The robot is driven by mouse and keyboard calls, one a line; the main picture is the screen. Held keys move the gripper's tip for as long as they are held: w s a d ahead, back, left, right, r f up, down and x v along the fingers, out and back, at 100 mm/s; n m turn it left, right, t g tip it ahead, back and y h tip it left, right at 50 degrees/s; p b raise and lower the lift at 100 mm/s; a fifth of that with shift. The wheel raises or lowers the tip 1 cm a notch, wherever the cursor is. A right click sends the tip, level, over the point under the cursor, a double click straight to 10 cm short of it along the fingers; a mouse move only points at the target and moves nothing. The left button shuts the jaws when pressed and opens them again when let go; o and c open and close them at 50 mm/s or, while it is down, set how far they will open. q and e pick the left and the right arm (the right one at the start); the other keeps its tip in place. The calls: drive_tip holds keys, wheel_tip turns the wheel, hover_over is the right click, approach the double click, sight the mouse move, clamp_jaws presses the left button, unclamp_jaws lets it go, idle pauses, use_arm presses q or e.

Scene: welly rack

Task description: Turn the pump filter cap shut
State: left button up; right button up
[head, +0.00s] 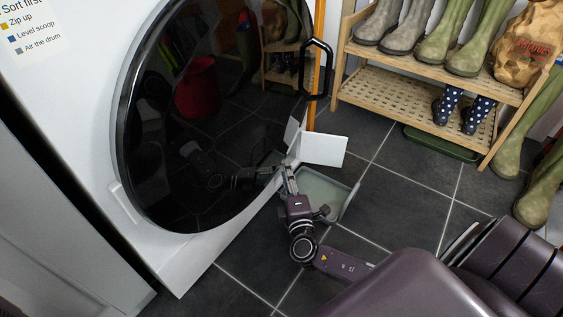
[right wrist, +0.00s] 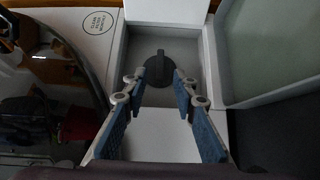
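The dark grey pump filter cap (right wrist: 158,70) sits in a pale recess low on the white washing machine (head: 170,255), in the right wrist view. Its raised grip bar points up and down in that picture. My right gripper (right wrist: 160,80) is open, its two blue-padded fingers pointing into the recess, one on either side of the cap in the picture. I cannot tell whether they touch it. In the head view the right gripper (head: 287,178) is at the machine's lower front corner and hides the cap. My left gripper is not in view.
An open white flap (head: 323,149) stands out beside the recess. A shallow grey-green tray (head: 350,203) lies on the floor under my right gripper. A wooden rack (head: 385,95) with several boots stands at the back right. Dark floor tiles between are clear.

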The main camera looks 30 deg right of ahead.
drive_tip(key=b+x, duration=0.1)
drive_tip(key=x, duration=0.3)
drive_tip(key=shift+w+d+b, duration=0.1)
drive_tip(key=shift+w+b, duration=0.2)
drive_tip(key=shift+w, duration=0.05)
drive_tip(key=shift+c, duration=0.3)
clamp_jaws()
